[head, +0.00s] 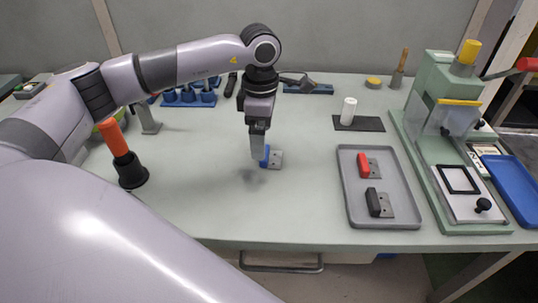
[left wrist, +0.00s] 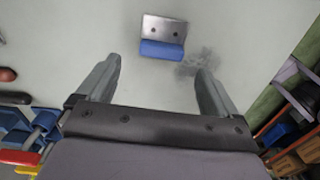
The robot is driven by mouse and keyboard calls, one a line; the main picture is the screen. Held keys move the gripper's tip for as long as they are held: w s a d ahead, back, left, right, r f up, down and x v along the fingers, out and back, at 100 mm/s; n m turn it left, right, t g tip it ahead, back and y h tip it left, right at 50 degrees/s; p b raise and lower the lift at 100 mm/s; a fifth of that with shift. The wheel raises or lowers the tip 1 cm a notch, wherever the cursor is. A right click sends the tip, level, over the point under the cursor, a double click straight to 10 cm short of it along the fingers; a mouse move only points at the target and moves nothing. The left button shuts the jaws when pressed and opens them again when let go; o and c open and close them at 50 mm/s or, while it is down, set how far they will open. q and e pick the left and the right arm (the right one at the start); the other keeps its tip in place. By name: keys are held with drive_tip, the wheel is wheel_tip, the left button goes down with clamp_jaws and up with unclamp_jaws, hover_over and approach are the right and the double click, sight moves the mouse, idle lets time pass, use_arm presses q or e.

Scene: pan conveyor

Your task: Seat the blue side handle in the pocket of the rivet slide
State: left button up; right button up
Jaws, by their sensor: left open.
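The blue side handle (head: 266,156), with a grey metal plate (head: 277,159) on it, lies on the bench near its middle. In the left wrist view the blue side handle (left wrist: 162,50) lies beyond the fingertips, between their lines, blue grip nearer me. My left gripper (head: 258,156) is above and beside the handle, pointing down, and partly covers it. In the left wrist view its fingers (left wrist: 160,72) are open and empty. The rivet slide (head: 466,200), a pale plate with a black square frame (head: 458,180) and black knob, sits at the green press. My right gripper is out of view.
A grey tray (head: 349,213) holds a red handle (head: 363,165) and a black handle (head: 373,202). The green press (head: 430,95) stands at the right. A white cylinder (head: 348,111) stands on a dark mat. An orange-handled tool (head: 115,140) is at the left. Bench right of the handle is clear.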

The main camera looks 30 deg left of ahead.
sight(271, 156)
use_arm(q)
drive_tip(key=f, duration=0.2)
drive_tip(key=d+f, duration=0.1)
drive_tip(key=shift+w+f, duration=0.15)
drive_tip(key=shift+f, duration=0.7)
drive_tip(key=c, duration=1.2)
drive_tip(key=shift+o, duration=0.2)
drive_tip(key=shift+r, duration=0.1)
